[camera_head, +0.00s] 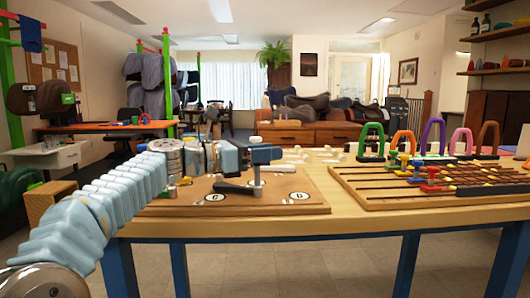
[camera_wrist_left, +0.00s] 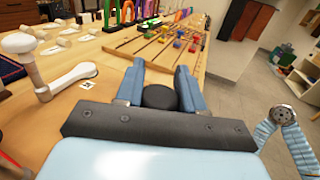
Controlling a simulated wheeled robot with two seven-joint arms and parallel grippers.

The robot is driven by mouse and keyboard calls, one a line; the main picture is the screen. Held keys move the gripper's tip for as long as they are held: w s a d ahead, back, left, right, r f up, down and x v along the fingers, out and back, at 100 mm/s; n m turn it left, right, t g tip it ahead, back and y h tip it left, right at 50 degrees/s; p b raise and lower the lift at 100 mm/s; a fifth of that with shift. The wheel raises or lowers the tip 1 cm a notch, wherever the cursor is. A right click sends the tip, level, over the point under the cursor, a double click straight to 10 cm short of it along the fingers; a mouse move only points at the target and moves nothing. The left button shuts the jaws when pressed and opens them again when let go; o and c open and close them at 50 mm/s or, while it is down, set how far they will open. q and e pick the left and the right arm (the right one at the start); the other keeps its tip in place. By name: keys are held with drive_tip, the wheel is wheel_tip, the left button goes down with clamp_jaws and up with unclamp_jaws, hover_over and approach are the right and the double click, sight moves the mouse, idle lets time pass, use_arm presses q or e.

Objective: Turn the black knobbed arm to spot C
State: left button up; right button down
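My left gripper (camera_head: 264,154) is above that post. Spot C (camera_head: 214,197) is a white disc at the board's front, left of the post. Another lettered disc (camera_head: 300,196) is to its right.
A white knobbed arm (camera_wrist_left: 68,79) stands close by in the left wrist view. A rack (camera_head: 430,184) with coloured pegs and rails is on the table's right, with several coloured arches behind it. A bare table strip (camera_head: 300,224) runs along the front.

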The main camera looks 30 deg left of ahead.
use_arm(q)
clamp_jaws()
drive_tip(key=shift+r, duration=0.1)
drive_tip(key=n+t+y, duration=0.1)
drive_tip(key=y, duration=0.1)
drive_tip(key=n+t+y+p, duration=0.1)
drive_tip(key=n+y, duration=0.1)
drive_tip(key=n+t+y, duration=0.1)
drive_tip(key=n+y, duration=0.1)
drive_tip(key=y, duration=0.1)
drive_tip(key=shift+w+a, duration=0.1)
drive_tip(key=shift+a, duration=0.3)
drive_tip(key=o, duration=0.8)
unclamp_jaws()
